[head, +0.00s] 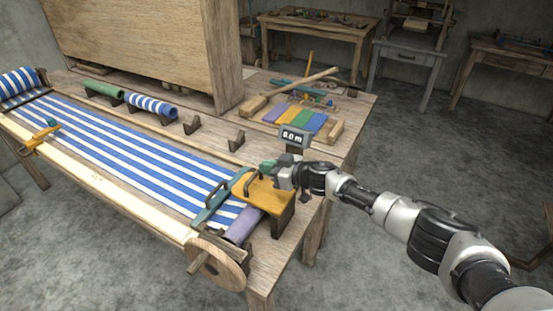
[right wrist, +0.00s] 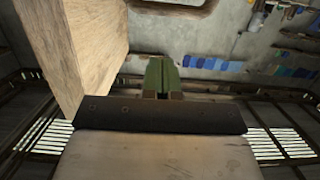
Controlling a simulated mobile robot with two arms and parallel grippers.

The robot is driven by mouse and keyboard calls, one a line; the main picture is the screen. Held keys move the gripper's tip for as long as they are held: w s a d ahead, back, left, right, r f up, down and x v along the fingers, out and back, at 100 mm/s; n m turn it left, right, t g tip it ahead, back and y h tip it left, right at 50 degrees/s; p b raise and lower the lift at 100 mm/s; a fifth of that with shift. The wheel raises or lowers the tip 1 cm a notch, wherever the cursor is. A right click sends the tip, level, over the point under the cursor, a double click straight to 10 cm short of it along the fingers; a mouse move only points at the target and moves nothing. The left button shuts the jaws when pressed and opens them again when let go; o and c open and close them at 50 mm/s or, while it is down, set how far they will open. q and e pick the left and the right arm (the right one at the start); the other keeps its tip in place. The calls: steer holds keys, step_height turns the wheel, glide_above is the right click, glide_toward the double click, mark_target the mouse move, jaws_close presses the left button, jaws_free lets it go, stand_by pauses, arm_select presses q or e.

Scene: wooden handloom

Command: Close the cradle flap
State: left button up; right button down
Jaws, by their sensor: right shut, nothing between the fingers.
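The yellow-orange panel that looks like the cradle flap (head: 266,195) is at the right end of the loom, above a dark bracket (head: 284,219). It lies nearly flat over the end of a purple roll (head: 243,226). A dark handle stands at its left edge. My right gripper (head: 268,165) is at the panel's far edge, its green fingertips shut and empty. I cannot tell whether they touch the panel. The shut green fingers also show in the right wrist view (right wrist: 160,76), where no flap is clearly visible. My left gripper is not in view.
Blue-and-white striped cloth (head: 120,148) runs along the loom. A wooden wheel (head: 216,263) is at the front. A small display reading 0.0 m (head: 294,138) stands just behind my gripper. A large wooden cabinet (head: 140,45) stands behind.

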mark_target(260, 189)
steer(key=shift+w+a+f, duration=0.35)
steer(key=shift+a+f, duration=0.15)
steer(key=shift+a, duration=0.05)
steer(key=shift+w+a+f, duration=0.3)
steer(key=shift+a+f, duration=0.15)
steer(key=shift+a, duration=0.05)
steer(key=shift+w+a+f+g+h, duration=0.15)
steer(key=shift+a+f+g+h, duration=0.15)
steer(key=shift+f+h, duration=0.1)
steer(key=shift+f, duration=0.1)
steer(key=shift+f+h, duration=0.25)
steer(key=shift+h, duration=0.05)
steer(key=shift+s, duration=0.2)
steer(key=s+d+r+p, duration=0.4)
steer(key=d+r+p, duration=0.3)
steer(key=r, duration=0.3)
steer(key=shift+s+d+r+p, duration=0.15)
steer(key=shift+s+d+p, duration=0.15)
